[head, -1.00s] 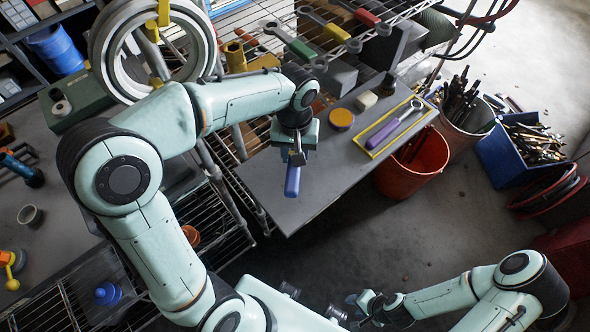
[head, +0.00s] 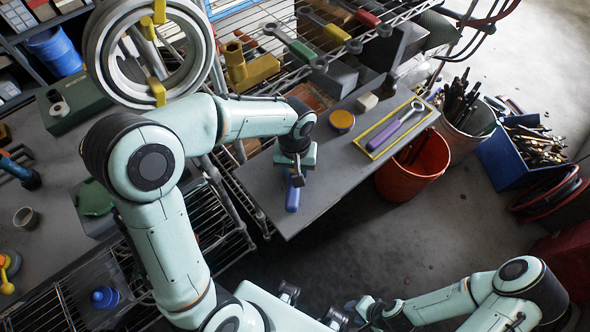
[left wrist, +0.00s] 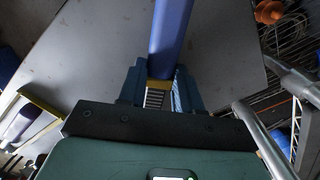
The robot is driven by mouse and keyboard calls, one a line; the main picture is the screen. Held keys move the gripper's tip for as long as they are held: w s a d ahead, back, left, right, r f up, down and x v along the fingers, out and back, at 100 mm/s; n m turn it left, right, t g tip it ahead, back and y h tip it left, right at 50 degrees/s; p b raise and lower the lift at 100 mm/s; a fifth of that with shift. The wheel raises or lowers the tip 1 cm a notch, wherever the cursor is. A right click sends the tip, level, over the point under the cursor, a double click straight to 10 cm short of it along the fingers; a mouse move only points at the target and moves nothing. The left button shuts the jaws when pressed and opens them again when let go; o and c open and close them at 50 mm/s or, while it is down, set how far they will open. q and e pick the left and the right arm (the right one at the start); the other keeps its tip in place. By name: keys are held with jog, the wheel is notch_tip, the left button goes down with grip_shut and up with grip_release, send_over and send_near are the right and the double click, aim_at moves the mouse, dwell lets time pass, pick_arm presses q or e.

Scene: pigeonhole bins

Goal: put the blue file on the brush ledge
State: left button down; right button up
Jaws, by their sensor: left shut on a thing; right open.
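The blue file (head: 292,199) shows as a blue handle hanging below my left gripper (head: 297,177), over the near-left part of a grey ledge (head: 325,175). In the left wrist view the blue handle (left wrist: 170,35) sticks out past the fingers of my left gripper (left wrist: 160,88), which are shut on the file near a yellow band. Whether the file touches the ledge, I cannot tell. My right gripper (head: 360,308) is open and empty at the bottom, far from the ledge.
A yellow-edged tray (head: 372,154) with a purple wrench (head: 396,127) lies on the ledge's right part. A round yellow-topped tin (head: 342,121) and a pale block (head: 367,102) stand behind. An orange bucket (head: 413,170) is right of the ledge. The ledge's front part is clear.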

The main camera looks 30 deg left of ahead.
pick_arm(q)
jog(key=c, duration=0.8)
grip_release()
jog(key=shift+r, duration=0.35)
notch_tip(320, 180, up, 12)
jog(key=shift+w+f+p, duration=0.1)
jog(key=shift+f+p, duration=0.15)
jog(key=shift+p, duration=0.65)
pick_arm(e)
jog(key=shift+w+r, duration=0.7)
jog(key=shift+r, duration=0.35)
